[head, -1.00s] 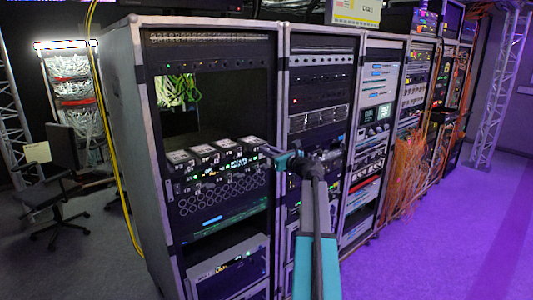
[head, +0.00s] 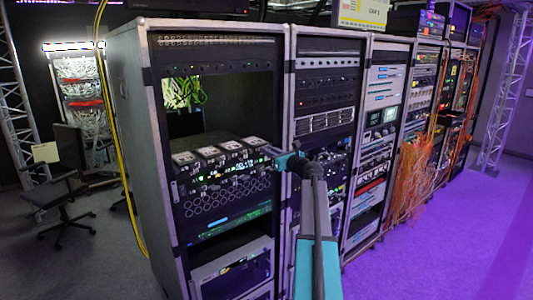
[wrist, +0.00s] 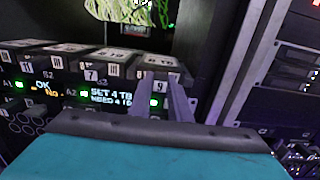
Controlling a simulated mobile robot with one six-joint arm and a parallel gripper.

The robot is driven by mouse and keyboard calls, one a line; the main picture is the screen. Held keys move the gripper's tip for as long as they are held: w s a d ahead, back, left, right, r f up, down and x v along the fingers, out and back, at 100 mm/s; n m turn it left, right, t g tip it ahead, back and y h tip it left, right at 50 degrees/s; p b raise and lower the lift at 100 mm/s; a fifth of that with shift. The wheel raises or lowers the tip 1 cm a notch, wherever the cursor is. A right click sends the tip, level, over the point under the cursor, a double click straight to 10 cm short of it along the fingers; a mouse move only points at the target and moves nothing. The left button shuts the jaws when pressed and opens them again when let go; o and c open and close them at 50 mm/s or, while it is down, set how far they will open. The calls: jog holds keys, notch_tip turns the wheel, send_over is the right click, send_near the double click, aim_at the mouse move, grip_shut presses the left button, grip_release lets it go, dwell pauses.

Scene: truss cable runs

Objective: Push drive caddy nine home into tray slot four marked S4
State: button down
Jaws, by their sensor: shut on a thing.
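Caddy nine (wrist: 160,86) is a dark block with a light top label and a "9" on its front, at the right end of a row of caddies in the wrist view. My gripper (wrist: 163,82) is shut on its front, one finger on each side. In the head view my gripper (head: 267,151) is at the right end of the row, where the rightmost caddy (head: 254,141) sits in the tray. I cannot tell whether its front is flush with the others. The S4 mark is not readable, and my fingers hide part of the tray front.
A caddy marked 7 (wrist: 92,74) sits to the left, with one marked 11 (wrist: 28,66) beyond it. A lit display (wrist: 112,97) reads "SET 4 TB". A metal rack post (wrist: 240,62) stands close on the right. Green cables (head: 186,93) hang behind the tray.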

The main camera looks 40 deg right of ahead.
jog(key=shift+w+d, duration=0.1)
jog(key=shift+w, duration=0.6)
jog(key=c, duration=1.6)
grip_release()
jog(key=shift+o, duration=0.2)
jog(key=shift+s, duration=0.15)
jog(key=s+a+b, duration=0.1)
jog(key=s+b, duration=0.3)
jog(key=s, duration=0.9)
jog(key=shift+s, duration=0.3)
